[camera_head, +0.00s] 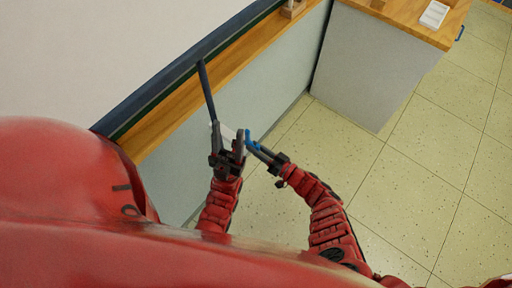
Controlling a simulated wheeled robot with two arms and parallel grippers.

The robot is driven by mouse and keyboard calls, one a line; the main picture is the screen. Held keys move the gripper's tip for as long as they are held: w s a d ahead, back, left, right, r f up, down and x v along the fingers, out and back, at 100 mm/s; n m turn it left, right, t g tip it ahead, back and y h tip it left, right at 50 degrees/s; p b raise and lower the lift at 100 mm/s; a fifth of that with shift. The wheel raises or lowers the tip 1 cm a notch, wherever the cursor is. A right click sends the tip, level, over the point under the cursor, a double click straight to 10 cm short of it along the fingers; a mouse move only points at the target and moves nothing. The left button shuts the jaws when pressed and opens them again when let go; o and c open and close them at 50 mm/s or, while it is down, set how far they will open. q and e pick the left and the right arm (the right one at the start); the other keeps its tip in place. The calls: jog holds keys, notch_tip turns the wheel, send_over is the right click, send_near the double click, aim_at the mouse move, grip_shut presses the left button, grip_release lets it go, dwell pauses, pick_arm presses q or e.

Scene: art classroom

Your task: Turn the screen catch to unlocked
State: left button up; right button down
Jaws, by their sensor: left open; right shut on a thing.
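A dark bar (207,90) slopes down from the wooden ledge to the grippers. A small bright blue piece (249,137), apparently the catch's lever, shows at its lower right, beside a pale grey part (228,131). My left gripper (228,136) is open, with its fingers spread around the pale part. I cannot tell whether they touch it. My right gripper (256,149) comes in from the lower right and is shut on the blue piece. The two grippers are very close together and hide most of the catch.
A wooden ledge (160,122) with a dark blue rail (165,82) runs along the white board at left. A grey cabinet (365,65) with a wooden top stands at the upper right, bearing a white tray (434,14). The tiled floor (420,150) at right is clear.

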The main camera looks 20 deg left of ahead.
jog(key=c, duration=0.8)
grip_release()
jog(key=shift+f, duration=0.1)
jog(key=shift+s+d, duration=0.1)
jog(key=shift+d, duration=0.2)
jog(key=v, duration=1.6)
jog(key=shift+s+d, duration=0.2)
jog(key=shift+d, duration=0.2)
